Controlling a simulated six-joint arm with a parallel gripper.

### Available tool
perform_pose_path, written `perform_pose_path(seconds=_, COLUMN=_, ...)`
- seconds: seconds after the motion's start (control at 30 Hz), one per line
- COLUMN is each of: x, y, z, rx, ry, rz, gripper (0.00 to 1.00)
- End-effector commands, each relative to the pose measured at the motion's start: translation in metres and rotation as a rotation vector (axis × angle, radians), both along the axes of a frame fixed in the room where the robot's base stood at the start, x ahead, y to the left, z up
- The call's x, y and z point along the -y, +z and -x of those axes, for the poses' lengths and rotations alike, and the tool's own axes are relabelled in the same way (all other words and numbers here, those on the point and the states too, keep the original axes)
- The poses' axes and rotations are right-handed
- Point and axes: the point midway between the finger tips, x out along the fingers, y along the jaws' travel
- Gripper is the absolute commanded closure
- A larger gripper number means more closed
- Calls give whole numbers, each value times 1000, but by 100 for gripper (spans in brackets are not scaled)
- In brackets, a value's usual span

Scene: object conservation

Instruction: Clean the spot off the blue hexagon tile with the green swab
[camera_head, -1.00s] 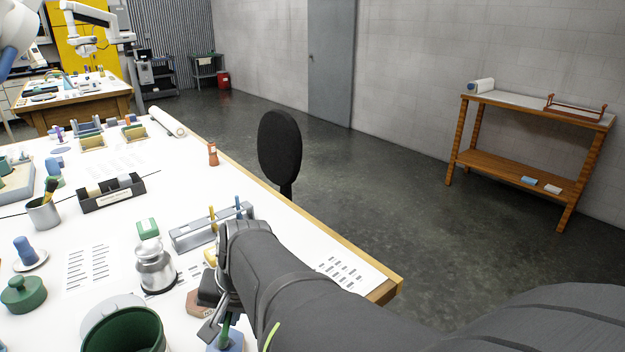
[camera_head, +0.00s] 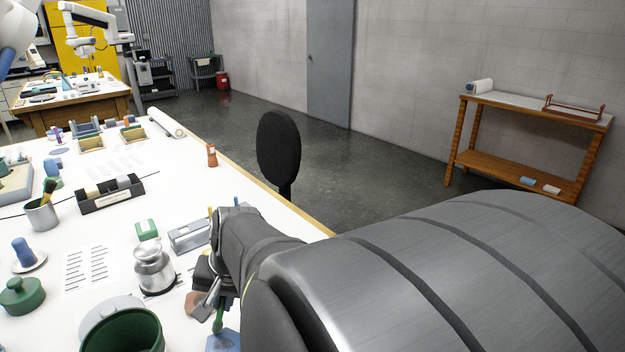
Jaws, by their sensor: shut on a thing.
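My gripper (camera_head: 213,304) is at the near right of the white table, shut on the green swab (camera_head: 218,318). The swab points down from the jaws, close to upright. Its lower end is over the far edge of the blue hexagon tile (camera_head: 222,343); I cannot tell if it touches. The tile is cut by the picture's bottom edge and partly covered by my arm. No spot can be made out on it. A brownish tile (camera_head: 194,301) lies just left of the gripper, partly hidden.
A metal pot (camera_head: 154,270) stands left of the gripper. A grey swab rack (camera_head: 188,237) is behind it, partly hidden by my arm. A green bin (camera_head: 124,335) is at the bottom left. A green-and-white block (camera_head: 146,230) and a printed sheet (camera_head: 88,268) lie further left.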

Motion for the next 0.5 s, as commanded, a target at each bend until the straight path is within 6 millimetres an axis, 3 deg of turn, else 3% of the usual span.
perform_pose_path(seconds=0.5, x=33, y=-2, z=35, rx=1, ry=-1, rz=0, gripper=100)
